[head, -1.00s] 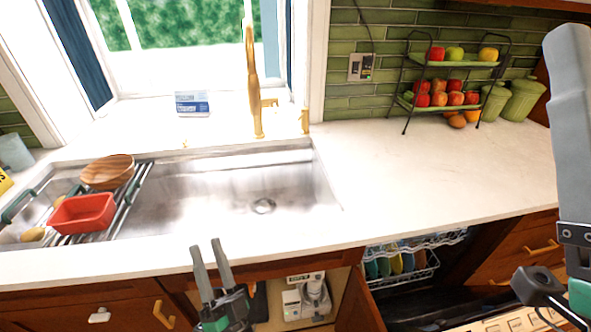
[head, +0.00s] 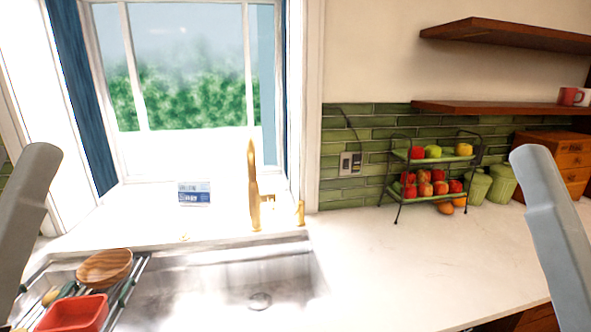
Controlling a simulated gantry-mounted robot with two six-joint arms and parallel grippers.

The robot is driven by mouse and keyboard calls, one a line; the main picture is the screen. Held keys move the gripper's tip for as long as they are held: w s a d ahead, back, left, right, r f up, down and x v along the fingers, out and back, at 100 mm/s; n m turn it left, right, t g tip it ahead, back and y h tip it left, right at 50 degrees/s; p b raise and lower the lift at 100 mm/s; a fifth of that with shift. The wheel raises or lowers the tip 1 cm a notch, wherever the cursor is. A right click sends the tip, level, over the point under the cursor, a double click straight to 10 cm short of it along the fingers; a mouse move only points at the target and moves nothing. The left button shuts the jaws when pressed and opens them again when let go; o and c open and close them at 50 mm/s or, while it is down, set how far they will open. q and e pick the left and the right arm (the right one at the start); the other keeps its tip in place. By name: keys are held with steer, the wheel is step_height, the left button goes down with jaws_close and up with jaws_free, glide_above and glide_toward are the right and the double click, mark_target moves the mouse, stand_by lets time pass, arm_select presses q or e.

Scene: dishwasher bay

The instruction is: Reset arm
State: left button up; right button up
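Grey links of my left arm rise at the left edge of the head view, and grey links of my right arm rise at the right edge. Neither gripper shows in the current view. Whether either one holds anything cannot be seen.
The sink (head: 215,283) holds a drying rack with a wooden bowl (head: 104,267) and a red tub (head: 74,314). A gold faucet (head: 253,190) stands behind it. A two-tier fruit stand (head: 397,208) and green canisters (head: 502,182) stand at the back right. The right counter (head: 400,262) is mostly clear.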

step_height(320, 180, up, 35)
steer(key=p, duration=3.2)
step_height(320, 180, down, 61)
steer(key=b, duration=6.1)
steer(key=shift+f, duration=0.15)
